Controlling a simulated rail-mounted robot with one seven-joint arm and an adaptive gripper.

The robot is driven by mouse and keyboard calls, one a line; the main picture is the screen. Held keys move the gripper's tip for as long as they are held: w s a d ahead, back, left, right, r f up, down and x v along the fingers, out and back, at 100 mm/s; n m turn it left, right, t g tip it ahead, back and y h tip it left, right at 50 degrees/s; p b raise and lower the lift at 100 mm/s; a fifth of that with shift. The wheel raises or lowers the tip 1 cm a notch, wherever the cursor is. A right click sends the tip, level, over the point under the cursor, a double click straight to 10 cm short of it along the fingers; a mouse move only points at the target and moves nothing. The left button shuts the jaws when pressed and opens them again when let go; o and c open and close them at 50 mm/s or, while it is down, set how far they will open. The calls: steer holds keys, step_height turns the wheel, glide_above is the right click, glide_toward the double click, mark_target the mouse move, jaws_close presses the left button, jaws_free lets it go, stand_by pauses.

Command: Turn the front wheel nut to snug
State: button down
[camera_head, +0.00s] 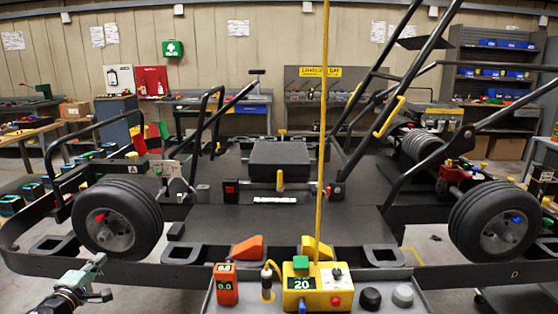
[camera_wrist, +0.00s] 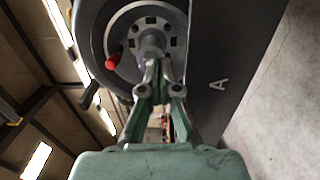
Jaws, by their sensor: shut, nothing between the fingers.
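The left wheel (camera_head: 110,222) of the kart has a black tyre, a grey rim and a small red piece at the hub's upper left. In the wrist view its grey hub (camera_wrist: 125,32) shows close up, with the silver wheel nut (camera_wrist: 151,43) at the centre and a red knob (camera_wrist: 113,62) at left. My gripper (camera_head: 99,262) is at the lower left, below the wheel. In the wrist view its green fingers (camera_wrist: 158,70) are shut and empty. Their tips overlap the nut's lower edge; I cannot tell whether they touch it.
The right wheel (camera_head: 499,222) has a blue piece at its hub. In front stands a console with a yellow box (camera_head: 318,290) reading 20 and a red-orange display unit (camera_head: 226,284). A yellow pole (camera_head: 323,130) rises at centre. The black kart frame bar (camera_head: 150,268) runs below the wheel.

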mark_target(105, 239)
steer(key=shift+r, duration=0.15)
steer(key=a+r+n+p, duration=0.3)
steer(key=r+n+p, duration=0.25)
steer(key=p, duration=0.95)
steer(key=w+f+n, duration=0.1)
steer(key=w+n, duration=0.5)
steer(key=shift+f+n+b, duration=0.25)
steer(key=shift+b, duration=0.2)
stand_by(0.7)
steer(key=shift+d+f+b, duration=0.3)
steer(key=shift+d+b, duration=0.2)
steer(key=shift+d+f+b, duration=0.25)
steer(key=shift+d+b, duration=0.25)
stand_by(0.4)
